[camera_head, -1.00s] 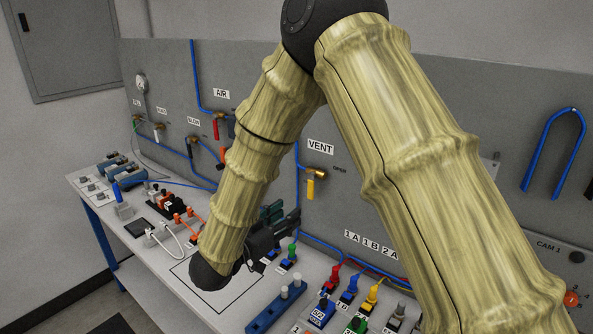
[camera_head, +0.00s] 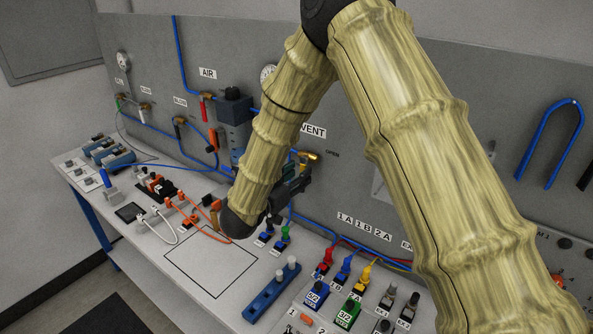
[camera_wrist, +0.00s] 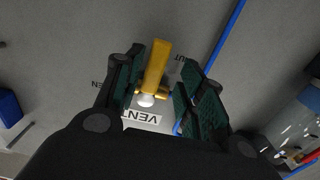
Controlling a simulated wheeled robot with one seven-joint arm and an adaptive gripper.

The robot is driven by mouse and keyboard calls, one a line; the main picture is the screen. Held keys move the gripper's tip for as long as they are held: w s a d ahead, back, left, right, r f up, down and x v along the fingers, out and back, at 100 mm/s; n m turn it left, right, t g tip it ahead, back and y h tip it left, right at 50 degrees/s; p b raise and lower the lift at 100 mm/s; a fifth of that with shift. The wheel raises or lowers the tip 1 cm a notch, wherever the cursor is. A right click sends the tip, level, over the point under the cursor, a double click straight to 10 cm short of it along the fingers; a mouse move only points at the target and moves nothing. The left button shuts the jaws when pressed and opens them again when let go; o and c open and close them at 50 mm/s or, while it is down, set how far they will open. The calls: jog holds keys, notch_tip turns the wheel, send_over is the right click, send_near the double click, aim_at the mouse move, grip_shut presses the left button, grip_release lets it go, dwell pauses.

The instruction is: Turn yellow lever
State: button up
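The yellow lever (camera_wrist: 157,66) is on the VENT valve on the grey panel. In the wrist view it shows between the two green-padded fingers of my gripper (camera_wrist: 164,60), which is open with a gap on each side of the lever. I cannot tell how deep the lever sits between the fingers.
The VENT label (camera_head: 313,132) is beside the valve. A blue hose (camera_wrist: 226,45) runs along the panel near the fingers. Below, the bench (camera_head: 212,262) holds a blue rail (camera_head: 270,292), coloured plugs and cables. The AIR valve with a red lever (camera_head: 203,109) is further left.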

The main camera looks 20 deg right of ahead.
jog(key=shift+d+r, duration=0.1)
jog(key=shift+d, duration=0.2)
jog(key=c, duration=0.4)
jog(key=shift+s+r, duration=0.15)
jog(key=shift+s, duration=0.1)
grip_shut()
jog(key=shift+a, duration=0.1)
